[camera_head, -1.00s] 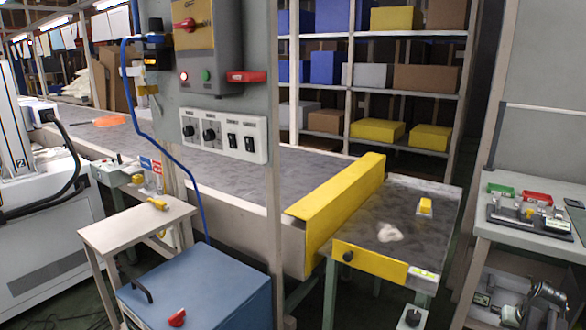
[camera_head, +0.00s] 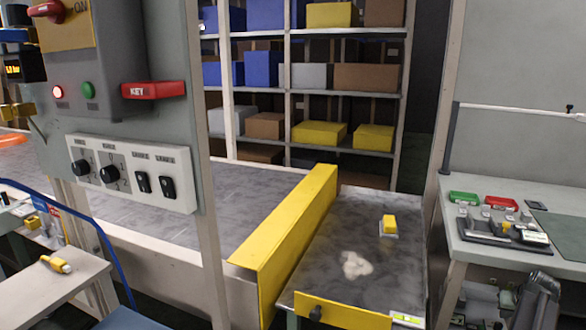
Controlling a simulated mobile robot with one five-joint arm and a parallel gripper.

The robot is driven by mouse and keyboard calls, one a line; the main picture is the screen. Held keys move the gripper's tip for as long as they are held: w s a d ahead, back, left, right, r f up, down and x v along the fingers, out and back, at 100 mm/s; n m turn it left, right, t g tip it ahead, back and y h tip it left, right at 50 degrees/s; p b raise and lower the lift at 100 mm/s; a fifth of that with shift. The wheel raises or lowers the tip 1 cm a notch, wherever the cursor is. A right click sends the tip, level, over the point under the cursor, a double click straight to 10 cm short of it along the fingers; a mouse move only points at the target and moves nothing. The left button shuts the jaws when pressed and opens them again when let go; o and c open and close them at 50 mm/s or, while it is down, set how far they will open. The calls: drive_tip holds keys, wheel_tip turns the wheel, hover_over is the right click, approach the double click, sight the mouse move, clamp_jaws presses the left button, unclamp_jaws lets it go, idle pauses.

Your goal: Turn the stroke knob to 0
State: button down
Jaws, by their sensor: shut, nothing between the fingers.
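A pale control panel (camera_head: 131,172) is mounted on the grey upright at the left. It carries two black rotary knobs, a left knob (camera_head: 80,168) and a right knob (camera_head: 109,174), with small marks around them. Two black rocker switches (camera_head: 155,185) sit to their right. The labels above are too small to read, so I cannot tell which knob is the stroke knob or what value either points to. My gripper is not in view.
A yellow guard (camera_head: 285,235) crosses the conveyor end. A small table (camera_head: 75,285) stands lower left; a workbench (camera_head: 480,255) stands right.

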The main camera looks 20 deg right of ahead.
sight(501, 328)
drive_tip(key=shift+f+b, duration=3.55)
drive_tip(key=shift+f, duration=0.05)
drive_tip(key=shift+w+r, duration=0.1)
drive_tip(key=shift+d, duration=0.15)
drive_tip(key=shift+s+d, duration=0.25)
drive_tip(key=shift+s, duration=0.15)
drive_tip(key=shift+s+d, duration=0.15)
drive_tip(key=shift+d, duration=0.4)
drive_tip(key=shift+s, duration=0.1)
